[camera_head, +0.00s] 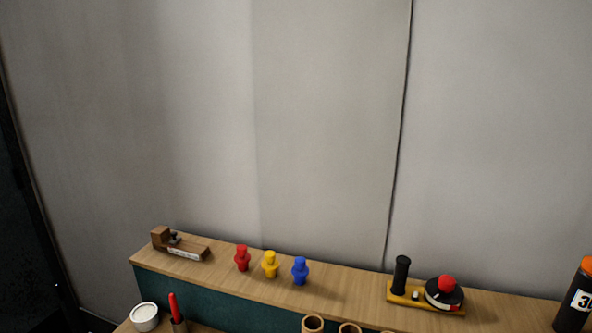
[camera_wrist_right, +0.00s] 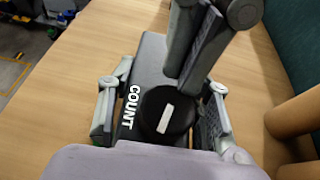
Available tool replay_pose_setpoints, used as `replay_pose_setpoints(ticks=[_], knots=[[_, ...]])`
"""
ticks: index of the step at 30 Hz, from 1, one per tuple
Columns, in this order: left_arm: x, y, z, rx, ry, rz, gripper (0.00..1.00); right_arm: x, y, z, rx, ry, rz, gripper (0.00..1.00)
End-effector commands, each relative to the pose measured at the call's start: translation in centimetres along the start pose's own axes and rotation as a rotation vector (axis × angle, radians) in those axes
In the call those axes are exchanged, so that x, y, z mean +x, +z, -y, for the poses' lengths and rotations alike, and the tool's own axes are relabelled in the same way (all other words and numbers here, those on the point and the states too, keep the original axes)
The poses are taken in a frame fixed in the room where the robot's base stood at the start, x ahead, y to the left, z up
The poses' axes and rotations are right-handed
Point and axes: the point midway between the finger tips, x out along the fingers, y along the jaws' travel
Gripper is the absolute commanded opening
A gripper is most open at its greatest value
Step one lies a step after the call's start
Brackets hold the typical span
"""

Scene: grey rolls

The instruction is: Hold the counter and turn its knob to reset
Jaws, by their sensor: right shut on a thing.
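The counter (camera_wrist_right: 148,62) is a dark grey box with white COUNT lettering, seen in the right wrist view. Its round black knob (camera_wrist_right: 155,122) faces the camera and bears a white mark that stands slightly tilted. My right gripper (camera_wrist_right: 160,112) has one finger on each side of the counter and is shut on it. My left gripper (camera_wrist_right: 194,72) reaches in from the top, with its grey fingers close together just beyond the knob. Whether it touches the knob or counter is unclear. The head view shows neither gripper nor the counter.
Wooden tabletop (camera_wrist_right: 60,110) lies around the counter, with brown cylinders (camera_wrist_right: 293,117) at the right. In the head view, a shelf (camera_head: 340,290) carries a wooden block tool (camera_head: 182,250), red, yellow and blue pegs (camera_head: 270,265), a yellow-based device (camera_head: 402,290) and a dark bottle (camera_head: 573,305).

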Motion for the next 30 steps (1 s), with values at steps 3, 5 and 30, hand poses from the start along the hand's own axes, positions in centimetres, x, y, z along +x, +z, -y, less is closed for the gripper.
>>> replay_pose_setpoints(ticks=[3,5,30], knots=[[0.49,-0.1,-0.61,0.002,0.013,-0.002,0.0,0.09,-0.01,-0.11,-0.003,0.003,0.001,0.07],[0.52,-0.11,-0.74,0.002,0.014,-0.002,0.0,0.1,0.0,-0.11,-0.002,0.003,0.001,0.07],[0.46,0.62,-1.36,0.002,0.02,-0.001,0.0,0.15,0.04,-0.04,0.0,0.001,0.003,0.07]])
